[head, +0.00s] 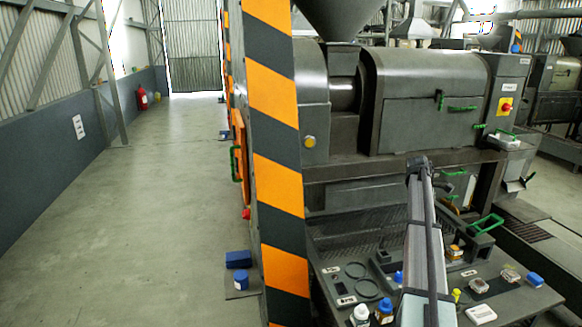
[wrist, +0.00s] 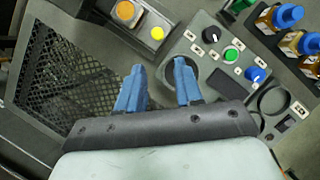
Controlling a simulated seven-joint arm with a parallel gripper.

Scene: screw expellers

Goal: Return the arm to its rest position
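My gripper (wrist: 158,74) shows in the wrist view with its two blue fingers spread apart and nothing between them. It is above a dark grey bench, with a mesh panel (wrist: 70,62) to the left and a grey control plate (wrist: 222,72) to the right. One finger overlaps a round dark recess in the plate. In the head view my arm reaches up from the bottom edge, over the bench (head: 340,268). I cannot make out the gripper fingers there.
A striped orange-and-black post (head: 275,150) stands left of my arm. The screw expeller (head: 425,100) is behind the bench. The floor (head: 130,230) at left is mostly clear.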

